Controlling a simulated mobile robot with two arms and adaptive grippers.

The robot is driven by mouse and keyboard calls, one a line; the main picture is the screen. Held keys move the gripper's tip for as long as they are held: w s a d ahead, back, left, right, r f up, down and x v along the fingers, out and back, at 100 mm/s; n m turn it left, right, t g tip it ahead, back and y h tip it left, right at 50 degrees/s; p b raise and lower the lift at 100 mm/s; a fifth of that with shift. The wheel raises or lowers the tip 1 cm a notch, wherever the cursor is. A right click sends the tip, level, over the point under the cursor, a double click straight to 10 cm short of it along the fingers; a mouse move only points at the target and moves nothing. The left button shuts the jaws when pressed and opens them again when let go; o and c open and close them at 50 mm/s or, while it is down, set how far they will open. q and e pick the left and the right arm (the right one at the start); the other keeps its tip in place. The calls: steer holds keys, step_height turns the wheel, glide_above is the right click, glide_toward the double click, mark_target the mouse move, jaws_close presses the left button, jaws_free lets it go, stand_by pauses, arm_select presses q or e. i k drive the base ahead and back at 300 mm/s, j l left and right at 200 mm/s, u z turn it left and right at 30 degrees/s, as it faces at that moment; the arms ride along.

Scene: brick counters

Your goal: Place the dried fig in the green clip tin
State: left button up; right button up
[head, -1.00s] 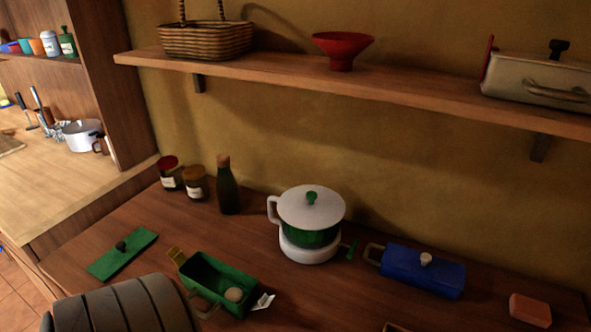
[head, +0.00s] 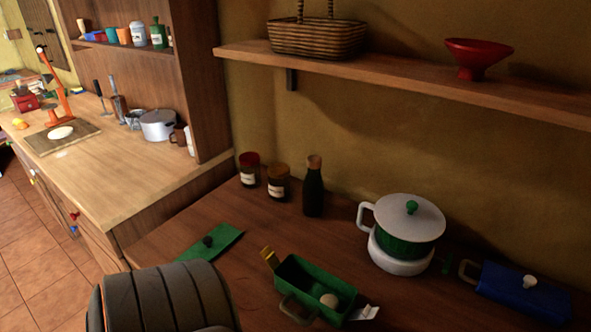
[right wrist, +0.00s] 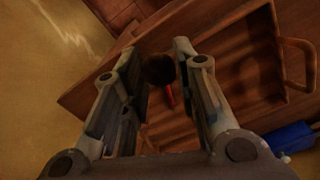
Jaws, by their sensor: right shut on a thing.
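The green clip tin (head: 290,272) stands without its lid on the counter in the head view, with a gold-coloured clip at its left end. In the right wrist view my right gripper (right wrist: 160,72) is shut on a dark round thing, likely the dried fig (right wrist: 159,68), above a wooden tray (right wrist: 215,75). Neither of my grippers shows in the head view.
A pot (head: 405,235) with a white lid and a blue tin (head: 515,293) stand right of the green tin. Two jars and a dark bottle (head: 313,190) stand behind it. A dark ribbed thing (head: 165,300) fills the front left. A white tag (head: 366,313) lies beside the tin.

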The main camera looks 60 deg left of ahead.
mark_target(308, 298)
steer(key=k+j+u, duration=0.1)
steer(key=u, duration=0.3)
steer(key=j+u, duration=0.2)
steer(key=u, duration=0.2)
steer(key=j+u, duration=0.15)
steer(key=u, duration=0.9)
steer(key=k+j, duration=0.05)
